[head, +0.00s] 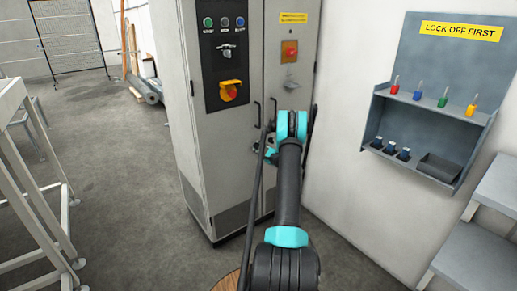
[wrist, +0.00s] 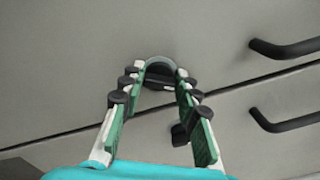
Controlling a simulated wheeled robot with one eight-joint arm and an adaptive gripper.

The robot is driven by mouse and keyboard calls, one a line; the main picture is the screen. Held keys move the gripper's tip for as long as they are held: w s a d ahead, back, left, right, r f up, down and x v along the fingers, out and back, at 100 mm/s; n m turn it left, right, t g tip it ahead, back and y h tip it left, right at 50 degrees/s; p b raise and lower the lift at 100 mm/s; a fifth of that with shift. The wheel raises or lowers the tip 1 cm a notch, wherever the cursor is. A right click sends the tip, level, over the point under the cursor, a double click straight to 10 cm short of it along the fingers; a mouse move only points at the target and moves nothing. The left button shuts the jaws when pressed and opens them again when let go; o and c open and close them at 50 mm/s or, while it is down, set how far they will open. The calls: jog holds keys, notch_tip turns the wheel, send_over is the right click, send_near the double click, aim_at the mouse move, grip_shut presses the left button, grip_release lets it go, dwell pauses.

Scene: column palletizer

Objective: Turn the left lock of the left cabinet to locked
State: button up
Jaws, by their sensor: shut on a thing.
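The grey cabinet (head: 218,150) stands ahead with two doors. Its left door has a dark panel (head: 211,74) with a grey metal latch (head: 227,50) and a yellow-and-red rotary handle (head: 231,91). The right door has a red knob on yellow (head: 290,49) and a grey latch (head: 290,85). My gripper (head: 266,151) is in front of the doors, below these controls. In the wrist view my gripper (wrist: 160,82) is shut on a small padlock-like piece (wrist: 160,64) with a grey arch and dark body. Its lower part is partly hidden by the fingers.
Black door handles (wrist: 288,47) are close to my gripper on the right in the wrist view. A wall shelf (head: 425,125) with coloured tags and dark padlock-like pieces is at right. Grey steps (head: 478,245) and a metal frame (head: 40,200) flank clear floor.

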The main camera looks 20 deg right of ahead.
jog(key=n, duration=0.6)
jog(key=shift+f, duration=0.1)
jog(key=shift+n, duration=0.3)
dwell(0.3)
jog(key=o, duration=1.1)
jog(key=shift+o, duration=0.2)
jog(key=v, duration=1.2)
jog(key=shift+f, duration=0.1)
